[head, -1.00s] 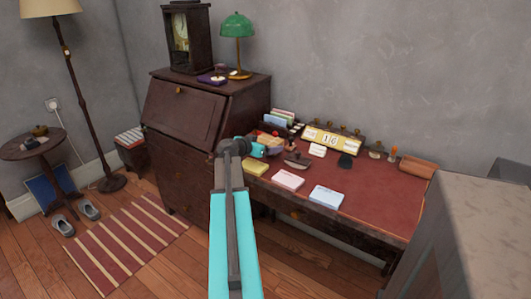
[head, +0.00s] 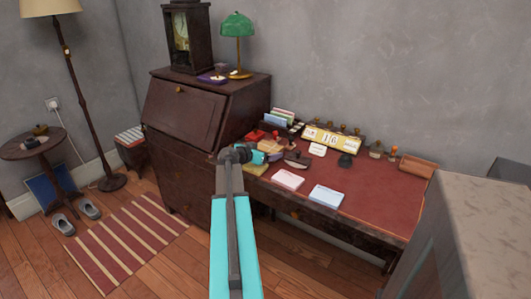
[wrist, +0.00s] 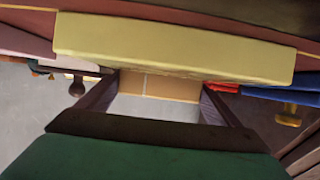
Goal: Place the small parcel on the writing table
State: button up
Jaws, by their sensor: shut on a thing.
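The small parcel (wrist: 157,84) is a tan box with a pale strip of tape. In the wrist view it sits between the two dark fingers of my gripper (wrist: 160,92), which is shut on it. In the head view the parcel (head: 271,146) shows just beyond my gripper (head: 262,154), at the left part of the writing table (head: 375,194), which has a red top. I cannot tell whether the parcel touches the table top. A yellow pad (wrist: 175,47) lies close to it and hides part of it in the wrist view.
A pink pad (head: 288,179) and a blue pad (head: 327,196) lie along the front of the table. A dark rocker blotter (head: 297,160), a date calendar (head: 332,138) and stamps stand behind. The dark bureau (head: 190,130) rises at left. The right front table top is clear.

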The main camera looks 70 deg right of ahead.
jog(key=shift+f, duration=0.1)
jog(key=o, duration=1.2)
jog(key=shift+r, duration=0.2)
jog(key=b+v, duration=0.1)
jog(key=v, duration=1.1)
jog(key=shift+r, duration=0.1)
